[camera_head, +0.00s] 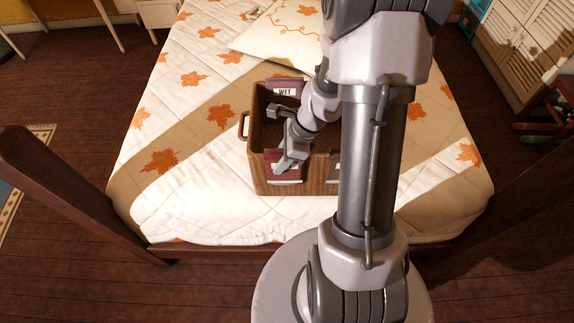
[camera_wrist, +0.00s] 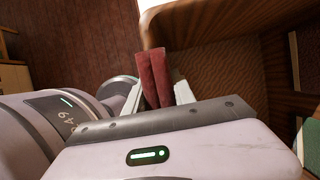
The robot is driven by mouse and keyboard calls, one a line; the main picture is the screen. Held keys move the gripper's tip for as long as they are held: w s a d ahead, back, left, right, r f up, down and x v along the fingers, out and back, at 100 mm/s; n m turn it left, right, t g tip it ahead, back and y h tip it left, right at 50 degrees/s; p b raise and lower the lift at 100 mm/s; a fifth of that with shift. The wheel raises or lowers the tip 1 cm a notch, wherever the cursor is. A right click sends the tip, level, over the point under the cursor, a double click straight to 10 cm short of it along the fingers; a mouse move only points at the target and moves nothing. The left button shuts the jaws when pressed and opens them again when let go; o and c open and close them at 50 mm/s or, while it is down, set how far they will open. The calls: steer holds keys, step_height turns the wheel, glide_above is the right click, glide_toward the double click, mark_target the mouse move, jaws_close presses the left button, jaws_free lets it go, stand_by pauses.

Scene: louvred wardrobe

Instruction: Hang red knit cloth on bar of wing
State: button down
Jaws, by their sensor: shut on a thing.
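The red knit cloth (camera_wrist: 155,78) shows in the wrist view as two dark red upright folds between the pale fingers of my gripper (camera_wrist: 158,92). My gripper is shut on it. In the head view my gripper (camera_head: 284,163) points down at the front left of a wooden crate on the bed. A dark red patch (camera_head: 271,163) shows beside the fingers at the crate's front wall; I cannot tell whether it is the cloth or a panel. No wing or bar can be made out clearly in either view.
The brown crate (camera_head: 321,187) has a side handle and a dark red panel marked WET (camera_head: 286,89) at its back. It stands on a leaf-patterned bed (camera_head: 200,215) with dark wooden posts. A louvred wardrobe (camera_head: 530,40) stands at the far right.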

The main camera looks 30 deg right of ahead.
step_height(320, 180, up, 17)
steer(key=p, duration=1.5)
steer(key=shift+f, duration=0.15)
